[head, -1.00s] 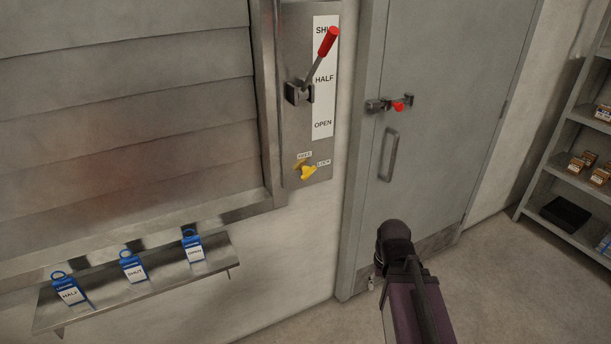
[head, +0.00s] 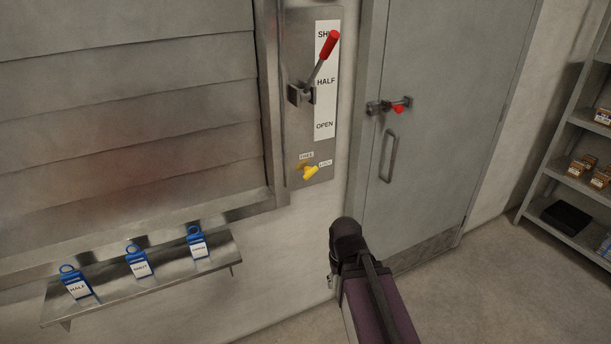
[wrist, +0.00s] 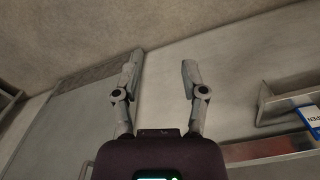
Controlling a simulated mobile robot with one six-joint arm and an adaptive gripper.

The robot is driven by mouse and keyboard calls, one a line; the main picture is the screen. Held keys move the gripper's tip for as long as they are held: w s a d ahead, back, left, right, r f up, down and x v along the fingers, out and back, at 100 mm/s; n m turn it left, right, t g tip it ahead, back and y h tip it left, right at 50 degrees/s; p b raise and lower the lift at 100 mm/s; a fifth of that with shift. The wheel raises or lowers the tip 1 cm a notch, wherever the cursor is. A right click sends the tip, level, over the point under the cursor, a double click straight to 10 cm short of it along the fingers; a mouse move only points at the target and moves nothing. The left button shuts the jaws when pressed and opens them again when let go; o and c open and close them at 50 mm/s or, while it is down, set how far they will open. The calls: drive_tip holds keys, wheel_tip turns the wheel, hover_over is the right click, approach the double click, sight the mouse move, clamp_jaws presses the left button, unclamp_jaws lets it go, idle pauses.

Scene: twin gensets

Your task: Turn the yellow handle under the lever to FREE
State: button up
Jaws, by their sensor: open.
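The yellow handle (head: 310,173) sits low on the metal lever plate, under the lever. A FREE label (head: 306,156) is above it and a LOCK label (head: 325,163) is to its upper right. The handle slants, its upper right end toward LOCK. The lever (head: 322,62) has a red grip raised near SHUT, above HALF and OPEN. In the head view my arm is right of and below the handle, well apart from it; the fingers are not clear there. In the wrist view my gripper (wrist: 161,76) is open and empty, with two spread fingers.
A metal shelf (head: 142,285) below the louvres holds blue tags marked HALF (head: 77,286), SHUT (head: 139,264) and OPEN (head: 197,244). A grey door (head: 440,120) with a red-tipped latch (head: 396,106) is right of the plate. Shelving (head: 565,180) stands at far right.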

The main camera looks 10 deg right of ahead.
drive_tip(key=shift+a, duration=0.3)
drive_tip(key=shift+a, duration=0.1)
drive_tip(key=w+a+f+m+t+b, duration=0.15)
drive_tip(key=w+t+b, duration=0.3)
drive_tip(key=w, duration=0.45)
drive_tip(key=w+f+m+t+b, duration=0.3)
drive_tip(key=w+t+b, duration=0.15)
drive_tip(key=w, duration=0.55)
drive_tip(key=w+r+m+t+b, duration=0.7)
drive_tip(key=w+t+b, duration=0.4)
drive_tip(key=w, duration=0.1)
drive_tip(key=shift+w+d, duration=0.35)
drive_tip(key=shift+w, duration=0.05)
